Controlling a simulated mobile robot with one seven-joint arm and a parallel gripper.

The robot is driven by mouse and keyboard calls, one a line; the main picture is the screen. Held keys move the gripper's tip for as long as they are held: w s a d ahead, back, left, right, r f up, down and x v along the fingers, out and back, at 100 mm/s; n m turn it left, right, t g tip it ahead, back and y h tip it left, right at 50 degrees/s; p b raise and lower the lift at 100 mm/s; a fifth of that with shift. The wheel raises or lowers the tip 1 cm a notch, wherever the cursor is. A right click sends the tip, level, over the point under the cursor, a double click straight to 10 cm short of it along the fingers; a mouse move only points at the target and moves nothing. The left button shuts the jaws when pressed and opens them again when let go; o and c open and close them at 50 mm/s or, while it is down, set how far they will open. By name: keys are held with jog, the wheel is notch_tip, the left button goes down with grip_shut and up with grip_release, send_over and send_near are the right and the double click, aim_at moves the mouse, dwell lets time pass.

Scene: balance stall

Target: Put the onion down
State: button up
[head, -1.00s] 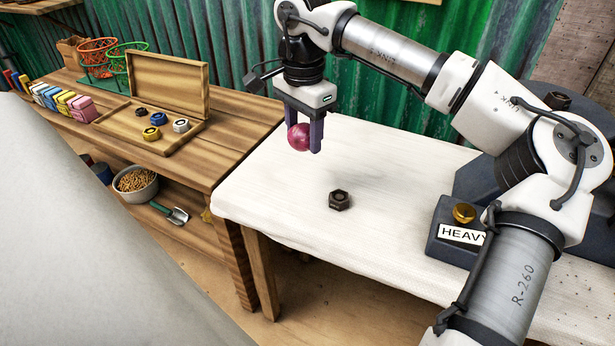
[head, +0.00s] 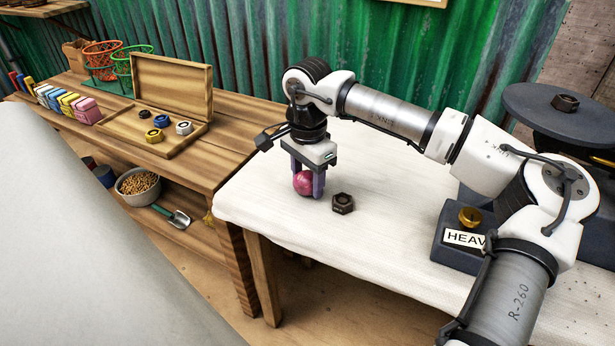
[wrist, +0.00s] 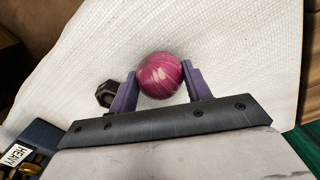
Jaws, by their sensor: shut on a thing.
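The onion (head: 303,182) is a round, purple-red bulb with pale streaks. My gripper (head: 307,187) is shut on it, one finger on each side, low over the white cloth-covered table (head: 400,240) near its back left. Whether the onion touches the cloth is hard to tell. In the wrist view the onion (wrist: 160,75) sits between the purple fingers of my gripper (wrist: 160,85), with cloth behind it.
A dark hex nut (head: 343,203) lies on the cloth just right of the onion. Right of that stands a dark block with a HEAVY label (head: 464,238) and a brass knob. A dark round pan (head: 560,112) holds another nut. The cloth's front is clear.

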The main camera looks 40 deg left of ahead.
aim_at(307, 173)
jog(key=shift+f, duration=0.15)
jog(key=o, duration=1)
notch_tip(307, 173, up, 12)
jog(key=shift+r+p, duration=0.2)
jog(key=shift+p, duration=0.5)
jog(key=shift+f, duration=0.1)
